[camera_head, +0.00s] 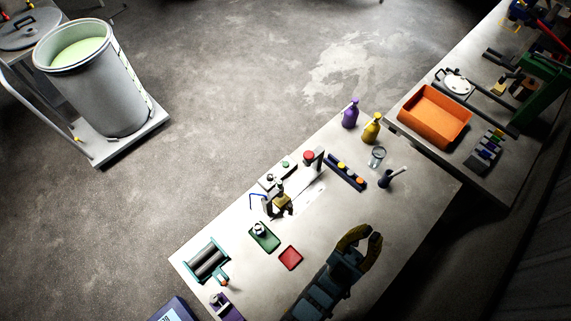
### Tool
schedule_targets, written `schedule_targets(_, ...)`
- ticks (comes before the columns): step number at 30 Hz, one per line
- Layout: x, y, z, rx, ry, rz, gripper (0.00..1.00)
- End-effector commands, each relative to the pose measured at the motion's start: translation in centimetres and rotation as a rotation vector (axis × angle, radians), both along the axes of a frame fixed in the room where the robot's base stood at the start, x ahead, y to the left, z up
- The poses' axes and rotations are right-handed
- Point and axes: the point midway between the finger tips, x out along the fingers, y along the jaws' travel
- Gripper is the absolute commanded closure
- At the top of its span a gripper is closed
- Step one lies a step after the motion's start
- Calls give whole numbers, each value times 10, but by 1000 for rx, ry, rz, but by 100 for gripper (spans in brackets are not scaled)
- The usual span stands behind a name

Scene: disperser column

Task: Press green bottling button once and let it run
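A small green button (285,164) sits on top of a pale box at the bottling station (272,180), near the back edge of the table. A larger red button (308,156) stands just right of it on a dark post. A dark metal fixture with a brass-coloured part (283,200) is in front of the box. My gripper (372,233), with yellow and dark curved fingers, is over the front right of the table, well apart from the green button. Its fingertips look apart, with nothing visible between them.
A green tray (267,243) with a small item and a red tray (290,258) lie left of my gripper. A dark rack with coloured caps (345,172), purple (350,113) and yellow (371,128) bottles and a dark cup (385,179) stand right.

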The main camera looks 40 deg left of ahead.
Motion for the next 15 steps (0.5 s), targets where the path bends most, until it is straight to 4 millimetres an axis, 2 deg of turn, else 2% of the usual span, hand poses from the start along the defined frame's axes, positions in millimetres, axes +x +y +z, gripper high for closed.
schedule_targets(1,21,8,-12,-11,46,-9,100)
schedule_targets(6,100,44,-56,-78,246,-41,100)
schedule_targets(11,166,88,-101,-170,430,-55,100)
schedule_targets(15,216,134,-141,-275,585,-55,100)
